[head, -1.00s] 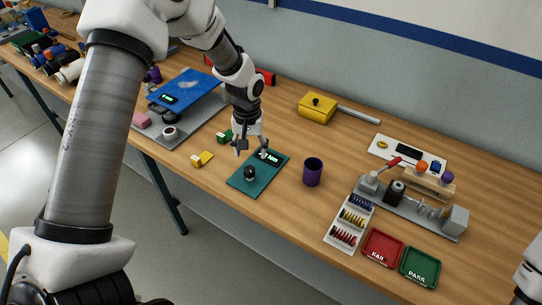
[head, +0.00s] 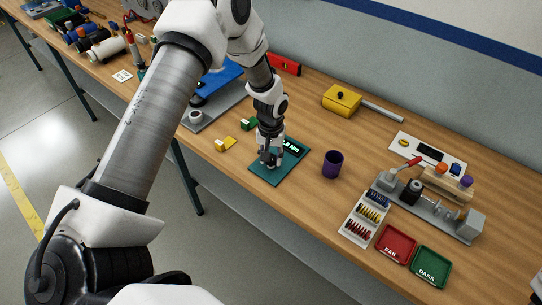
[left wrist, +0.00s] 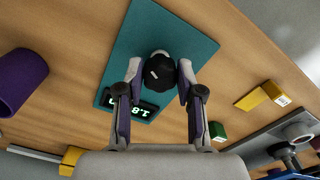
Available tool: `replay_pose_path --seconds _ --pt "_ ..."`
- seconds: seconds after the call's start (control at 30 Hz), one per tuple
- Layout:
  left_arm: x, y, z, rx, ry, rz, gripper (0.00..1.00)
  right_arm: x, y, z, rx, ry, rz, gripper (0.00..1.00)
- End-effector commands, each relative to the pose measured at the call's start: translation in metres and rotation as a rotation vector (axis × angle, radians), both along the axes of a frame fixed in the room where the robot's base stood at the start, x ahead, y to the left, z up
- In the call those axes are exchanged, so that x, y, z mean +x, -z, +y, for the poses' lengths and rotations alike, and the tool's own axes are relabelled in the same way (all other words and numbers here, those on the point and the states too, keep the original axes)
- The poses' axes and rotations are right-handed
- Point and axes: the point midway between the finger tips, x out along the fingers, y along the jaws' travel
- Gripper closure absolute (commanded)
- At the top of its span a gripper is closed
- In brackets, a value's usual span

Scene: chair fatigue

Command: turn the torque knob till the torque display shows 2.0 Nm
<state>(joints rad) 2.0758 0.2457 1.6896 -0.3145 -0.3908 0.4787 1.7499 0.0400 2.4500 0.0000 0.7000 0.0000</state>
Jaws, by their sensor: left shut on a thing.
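The teal torque panel (head: 268,174) lies flat on the wooden table. The black torque knob (left wrist: 159,73) sits between the two fingers of my left gripper (left wrist: 159,76) in the left wrist view. The display (head: 291,147) is too small to read surely in the head view. My right gripper is out of view.
A purple cup (head: 332,164) stands to the right of the panel. Yellow (head: 226,144) and green (head: 248,123) blocks lie to its left. A rack (head: 365,215), a red tray (head: 396,244) and a green tray (head: 431,266) are farther right.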

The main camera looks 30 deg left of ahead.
Motion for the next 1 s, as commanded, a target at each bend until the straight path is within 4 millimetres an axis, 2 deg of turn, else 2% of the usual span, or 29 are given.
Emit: replay_pose_path --seconds 0.27,0.5,0.53,0.6,0.87,1.0 --pt "0.0 0.002 0.0 0.0 0.167 0.0 0.98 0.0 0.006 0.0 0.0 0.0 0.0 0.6" --pt "0.0 0.001 0.0 0.0 0.176 0.0 0.98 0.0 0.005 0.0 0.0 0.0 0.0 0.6" --pt "0.0 0.001 0.0 0.0 0.176 0.0 0.56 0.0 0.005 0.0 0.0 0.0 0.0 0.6" --pt "0.0 0.001 0.0 0.0 0.175 0.0 0.38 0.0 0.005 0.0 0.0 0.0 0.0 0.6" --pt "0.0 0.0 0.0 0.0 0.175 0.0 0.38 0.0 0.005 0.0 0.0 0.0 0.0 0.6" --pt "0.001 -0.009 0.0 0.0 0.174 -0.001 0.38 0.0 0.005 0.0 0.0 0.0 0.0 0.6"
